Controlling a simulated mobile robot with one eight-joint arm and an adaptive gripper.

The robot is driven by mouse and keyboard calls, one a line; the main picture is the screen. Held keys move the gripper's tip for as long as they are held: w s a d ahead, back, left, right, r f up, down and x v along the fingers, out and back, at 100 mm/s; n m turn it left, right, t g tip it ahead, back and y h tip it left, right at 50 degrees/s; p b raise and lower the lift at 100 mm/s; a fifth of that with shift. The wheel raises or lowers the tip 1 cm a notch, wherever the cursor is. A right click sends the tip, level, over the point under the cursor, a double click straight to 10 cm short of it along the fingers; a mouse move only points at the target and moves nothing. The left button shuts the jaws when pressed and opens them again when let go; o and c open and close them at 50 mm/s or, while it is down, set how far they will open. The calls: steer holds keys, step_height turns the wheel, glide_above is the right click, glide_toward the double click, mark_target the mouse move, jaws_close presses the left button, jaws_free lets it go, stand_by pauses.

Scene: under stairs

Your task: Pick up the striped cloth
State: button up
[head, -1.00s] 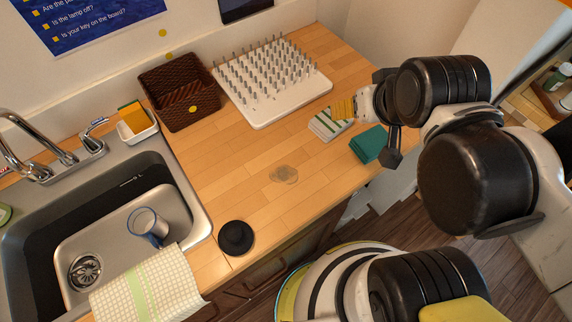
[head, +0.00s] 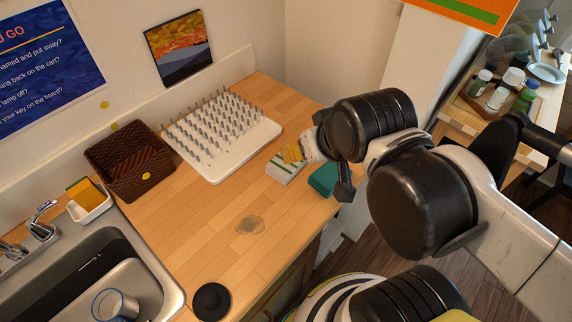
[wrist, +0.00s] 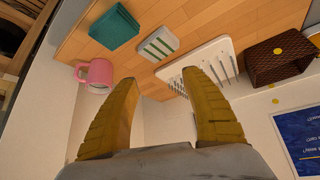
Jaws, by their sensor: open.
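The striped cloth (head: 285,169) is a small folded white cloth with green stripes, lying on the wooden counter between the drying rack and a teal cloth. It also shows in the wrist view (wrist: 158,43), flat and apart from the fingers. My gripper (head: 291,151) is just above and behind the cloth in the head view, partly covering it. In the wrist view my gripper (wrist: 161,85) has its two yellow fingers spread wide with nothing between them.
The teal folded cloth (head: 323,180) lies right beside the striped one, near the counter edge. A white pegged rack (head: 215,172) and a brown basket (head: 128,185) stand behind to the left. A pink mug (wrist: 95,73) shows in the wrist view. The counter front is mostly clear, with a black round object (head: 211,301).

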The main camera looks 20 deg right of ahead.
steer(key=o, duration=1)
steer(key=shift+w, duration=0.1)
steer(key=w+f+n+g+b, duration=0.1)
steer(key=w+f+n+g, duration=0.1)
steer(key=w+f, duration=0.2)
steer(key=w+f+n+g+b, duration=0.1)
steer(key=w+f+n+g, duration=0.1)
steer(key=w+f, duration=0.2)
steer(key=w+f+n+g+b, duration=0.1)
steer(key=w+f+n+g, duration=0.1)
steer(key=w+f+g, duration=0.1)
steer(key=shift+w+a+f+b, duration=0.1)
steer(key=shift+w+f+b, duration=0.15)
steer(key=shift+f, duration=0.4)
steer(key=shift+w+f+b, duration=0.15)
steer(key=shift+w+f, duration=0.1)
steer(key=shift+f, duration=0.4)
step_height(320, 180, down, 5)
steer(key=b, duration=0.3)
steer(key=shift+s+f, duration=0.1)
steer(key=shift+f, duration=0.1)
steer(key=shift+r, duration=0.1)
